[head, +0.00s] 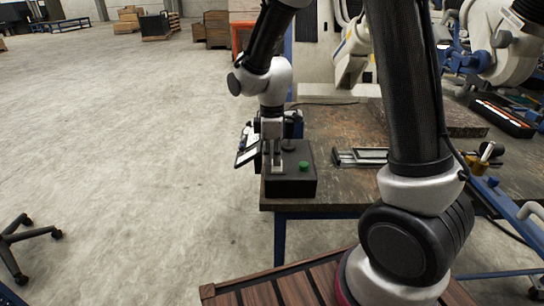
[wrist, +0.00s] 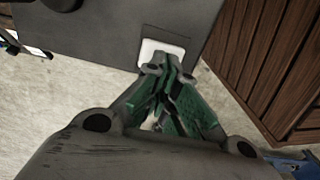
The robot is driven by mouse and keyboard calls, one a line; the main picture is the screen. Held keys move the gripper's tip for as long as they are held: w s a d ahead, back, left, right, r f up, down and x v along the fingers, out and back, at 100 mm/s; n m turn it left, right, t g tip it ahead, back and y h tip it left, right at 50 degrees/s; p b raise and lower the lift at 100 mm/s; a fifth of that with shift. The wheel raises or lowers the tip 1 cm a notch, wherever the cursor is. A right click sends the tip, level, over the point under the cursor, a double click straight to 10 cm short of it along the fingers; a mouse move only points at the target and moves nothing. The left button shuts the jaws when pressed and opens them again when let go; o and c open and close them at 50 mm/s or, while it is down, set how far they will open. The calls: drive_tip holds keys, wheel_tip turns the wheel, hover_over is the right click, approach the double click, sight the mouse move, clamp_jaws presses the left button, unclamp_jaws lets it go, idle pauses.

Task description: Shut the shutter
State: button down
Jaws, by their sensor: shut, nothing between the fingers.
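A dark box (head: 290,188) with a green knob (head: 304,166) stands at the left front corner of the workbench. In the wrist view its dark grey top (wrist: 110,35) carries a pale square piece in a darker frame (wrist: 162,52). I cannot tell for sure whether this piece is the shutter. My gripper (head: 273,157) is over the box, left of the green knob. In the wrist view my gripper (wrist: 167,72) has its green-padded fingers together, tips at the near edge of the pale piece. The fingers hide part of it; contact cannot be told.
The brown workbench (head: 335,122) has a metal railed fixture (head: 360,157) right of the box. A dark tray (head: 502,117) and white machinery (head: 495,45) are at the right. A tilted panel (head: 246,152) is left of my gripper. Open floor lies left.

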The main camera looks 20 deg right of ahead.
wheel_tip(320, 180, up, 14)
drive_tip(key=s, duration=0.2)
drive_tip(key=shift+s+a, duration=0.3)
drive_tip(key=shift+a, duration=0.1)
drive_tip(key=shift+f, duration=0.15)
